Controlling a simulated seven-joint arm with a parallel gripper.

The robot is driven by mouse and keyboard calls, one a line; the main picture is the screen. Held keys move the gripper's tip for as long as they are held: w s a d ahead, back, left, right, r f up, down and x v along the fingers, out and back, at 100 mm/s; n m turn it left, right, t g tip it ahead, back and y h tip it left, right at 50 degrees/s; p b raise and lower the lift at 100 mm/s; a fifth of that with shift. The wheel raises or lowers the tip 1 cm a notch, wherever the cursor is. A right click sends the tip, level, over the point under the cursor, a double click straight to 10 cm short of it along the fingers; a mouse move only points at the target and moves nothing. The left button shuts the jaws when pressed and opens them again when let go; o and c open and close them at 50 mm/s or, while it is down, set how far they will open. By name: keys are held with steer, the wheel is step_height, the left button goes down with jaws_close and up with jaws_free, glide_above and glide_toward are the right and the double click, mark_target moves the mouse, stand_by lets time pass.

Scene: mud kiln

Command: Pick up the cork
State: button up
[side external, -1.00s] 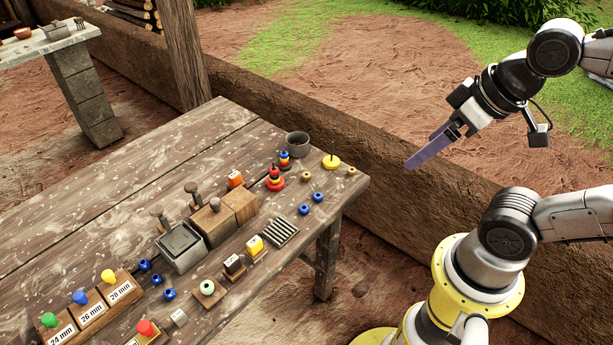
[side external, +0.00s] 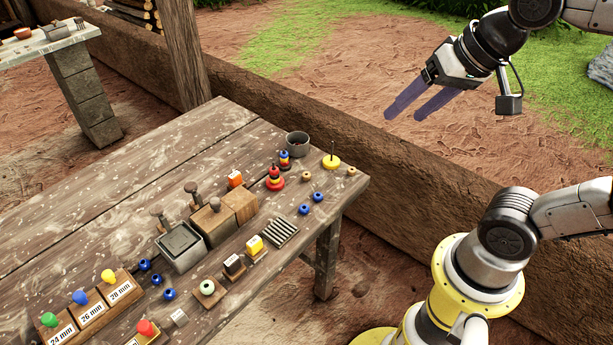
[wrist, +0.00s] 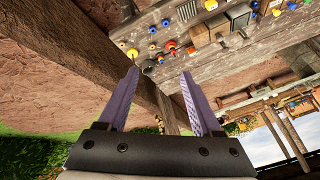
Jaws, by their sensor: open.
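No piece stands out clearly as the cork. Two small tan pieces lie near the table's right end in the side view, one beside the blue beads (side external: 306,176) and one near the corner (side external: 351,171). Either could be the cork, but they are too small to tell. My gripper (side external: 403,117) is open and empty, high above and to the right of the table, beyond its right corner. In the wrist view my gripper (wrist: 159,73) shows its two purple fingers spread apart with nothing between them.
The wooden table (side external: 110,190) holds a yellow disc with a peg (side external: 331,162), a grey cup (side external: 297,146), ring stacks (side external: 275,180), blue beads (side external: 318,197), wooden blocks (side external: 240,204) and labelled stands (side external: 92,312). A low mud wall (side external: 430,180) runs behind. The table's far left is clear.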

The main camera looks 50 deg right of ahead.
steer(key=w+r+m, duration=0.2)
steer(key=w+m, duration=0.1)
steer(key=w, duration=0.3)
steer(key=m+g, duration=0.5)
steer(key=m, duration=0.3)
glide_above(306, 176)
step_height(306, 176, down, 17)
steer(key=shift+m+g, duration=0.3)
steer(key=shift+g, duration=0.3)
steer(key=f, duration=0.9)
steer(key=d+f, duration=0.1)
steer(key=f, duration=0.3)
steer(key=shift+f, duration=0.3)
steer(key=shift+w+a+f, duration=0.1)
steer(key=shift+f, duration=1.45)
steer(key=shift+w+a+f, duration=0.1)
steer(key=shift+f, duration=1.4)
jaws_close()
